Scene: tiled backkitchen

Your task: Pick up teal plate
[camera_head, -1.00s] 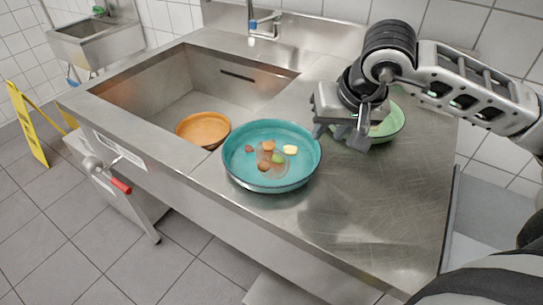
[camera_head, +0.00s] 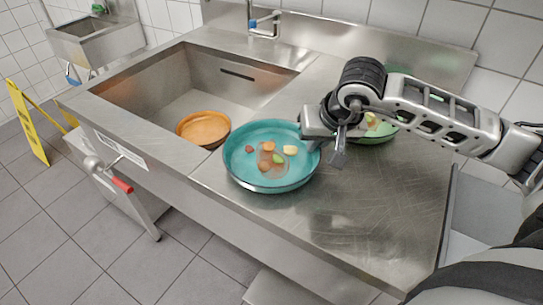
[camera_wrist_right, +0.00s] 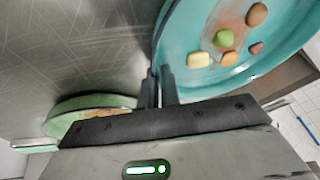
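The teal plate (camera_head: 240,168) sits on the steel counter near its front edge, right of the sink, with several bits of food on it. My right gripper (camera_head: 325,151) is at the plate's right rim. In the right wrist view, its fingers (camera_wrist_right: 159,85) are close together, one on each side of the teal rim (camera_wrist_right: 172,50), and look shut on it. The plate still rests on the counter. My left gripper is not in view.
A green bowl-like plate (camera_head: 378,135) with food stands behind my right gripper, partly hidden by it. An orange plate (camera_head: 203,129) lies in the sink (camera_head: 150,95). A faucet (camera_head: 264,22) stands behind. The counter's front right (camera_head: 380,210) is clear.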

